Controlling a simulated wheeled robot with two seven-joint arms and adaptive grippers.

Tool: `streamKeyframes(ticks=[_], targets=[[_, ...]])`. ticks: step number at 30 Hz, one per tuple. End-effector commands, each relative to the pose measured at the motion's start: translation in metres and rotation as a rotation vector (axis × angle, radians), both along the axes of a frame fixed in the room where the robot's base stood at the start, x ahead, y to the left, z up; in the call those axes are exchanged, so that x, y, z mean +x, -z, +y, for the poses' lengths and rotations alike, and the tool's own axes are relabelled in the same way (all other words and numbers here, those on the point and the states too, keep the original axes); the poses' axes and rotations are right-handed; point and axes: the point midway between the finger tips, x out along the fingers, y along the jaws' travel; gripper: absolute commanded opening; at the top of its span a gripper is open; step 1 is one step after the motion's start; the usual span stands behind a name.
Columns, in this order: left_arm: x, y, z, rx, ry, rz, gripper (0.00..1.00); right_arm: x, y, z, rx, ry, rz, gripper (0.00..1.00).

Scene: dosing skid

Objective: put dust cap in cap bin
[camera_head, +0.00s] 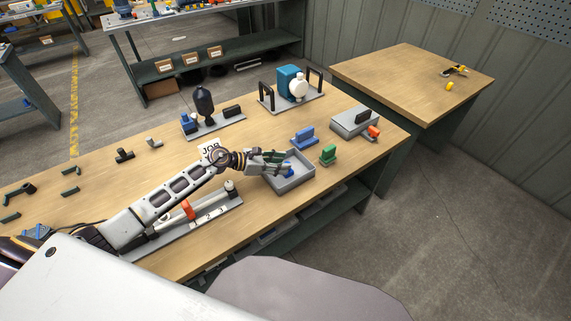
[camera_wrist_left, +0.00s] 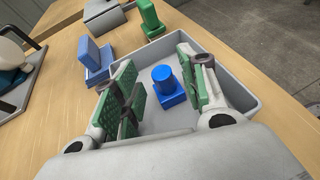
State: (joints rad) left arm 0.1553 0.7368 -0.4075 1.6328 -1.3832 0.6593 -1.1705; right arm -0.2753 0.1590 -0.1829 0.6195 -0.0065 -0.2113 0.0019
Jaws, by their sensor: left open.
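A small blue cap-like piece (camera_wrist_left: 167,86), a cylinder on a square foot, stands upright inside the grey bin (camera_wrist_left: 222,48). I take it for the dust cap. My left gripper (camera_wrist_left: 160,92) is open above the bin, one green-padded finger on each side of the blue piece, with gaps visible on both sides. In the head view my left gripper (camera_head: 284,163) reaches over the grey bin (camera_head: 292,185), and the blue piece (camera_head: 289,170) shows partly beside the fingers. My right gripper is not in view.
A blue block (camera_head: 304,137) and a green block (camera_head: 328,154) stand beside the bin. A grey box with a red part (camera_head: 353,121) is to the right. A rail fixture (camera_head: 210,213) lies under my left arm. A second table (camera_head: 410,75) stands behind right.

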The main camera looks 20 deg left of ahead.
Motion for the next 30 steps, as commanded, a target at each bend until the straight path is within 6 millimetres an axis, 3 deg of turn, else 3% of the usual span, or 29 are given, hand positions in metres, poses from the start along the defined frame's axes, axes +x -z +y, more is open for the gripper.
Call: streamKeyframes(ticks=[18,30], targets=[[-0.036,-0.023,0.048,0.002,0.002,0.002,0.42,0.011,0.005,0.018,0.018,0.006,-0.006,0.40],[-0.048,-0.032,0.065,0.000,0.001,0.002,0.42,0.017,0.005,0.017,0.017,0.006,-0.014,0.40]])
